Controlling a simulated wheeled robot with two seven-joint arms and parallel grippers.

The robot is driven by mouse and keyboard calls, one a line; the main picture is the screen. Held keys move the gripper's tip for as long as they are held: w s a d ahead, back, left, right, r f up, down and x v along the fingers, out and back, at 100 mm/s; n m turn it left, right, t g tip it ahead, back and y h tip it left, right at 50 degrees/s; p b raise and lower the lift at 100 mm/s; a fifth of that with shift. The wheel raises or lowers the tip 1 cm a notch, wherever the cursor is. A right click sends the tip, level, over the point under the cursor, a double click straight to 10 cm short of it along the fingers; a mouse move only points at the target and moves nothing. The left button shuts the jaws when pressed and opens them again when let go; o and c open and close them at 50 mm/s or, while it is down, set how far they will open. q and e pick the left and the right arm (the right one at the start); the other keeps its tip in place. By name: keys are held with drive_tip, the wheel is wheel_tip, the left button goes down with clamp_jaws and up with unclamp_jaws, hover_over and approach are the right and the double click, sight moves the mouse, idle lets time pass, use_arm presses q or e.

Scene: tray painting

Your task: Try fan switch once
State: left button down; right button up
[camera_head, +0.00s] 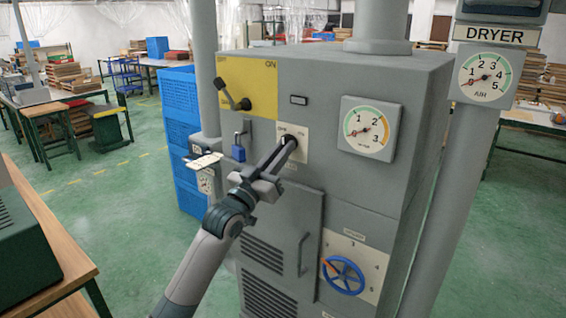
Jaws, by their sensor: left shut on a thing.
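A cream switch plate (301,153) with small lettering, too small to read surely, is on the front of the grey cabinet (336,192). I take it for the fan switch. My left gripper (288,143) reaches up to this plate from below left and is shut on the switch's handle, which its fingers mostly hide. Which way the handle points cannot be seen. My right gripper is not in view.
Left on the cabinet are a black lever (229,92) on a yellow OFF/ON panel and a blue padlock (238,151). A gauge (369,129) is at right, a blue handwheel (343,275) below. A grey pipe (441,190) stands at right. A wooden bench (45,222) is at left.

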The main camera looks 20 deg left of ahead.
use_arm(q)
drive_tip(key=shift+w+a+r+m+g+h, duration=0.1)
drive_tip(key=shift+m+g+h, duration=0.7)
drive_tip(key=shift+m, duration=1.55)
drive_tip(key=shift+s+a+r+m+g+h, duration=0.15)
drive_tip(key=shift+m+g+h, duration=0.65)
drive_tip(key=shift+m, duration=1.5)
drive_tip(key=shift+w+a+m+g+h, duration=0.15)
drive_tip(key=shift+m+g+h, duration=0.35)
drive_tip(key=shift+m+h, duration=1.25)
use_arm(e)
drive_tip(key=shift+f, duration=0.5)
use_arm(q)
drive_tip(key=shift+d+m+y, duration=0.1)
drive_tip(key=shift+m+y, duration=0.35)
drive_tip(key=shift+m, duration=0.25)
drive_tip(key=c, duration=1.8)
unclamp_jaws()
drive_tip(key=shift+o, duration=0.2)
drive_tip(key=shift+f, duration=0.15)
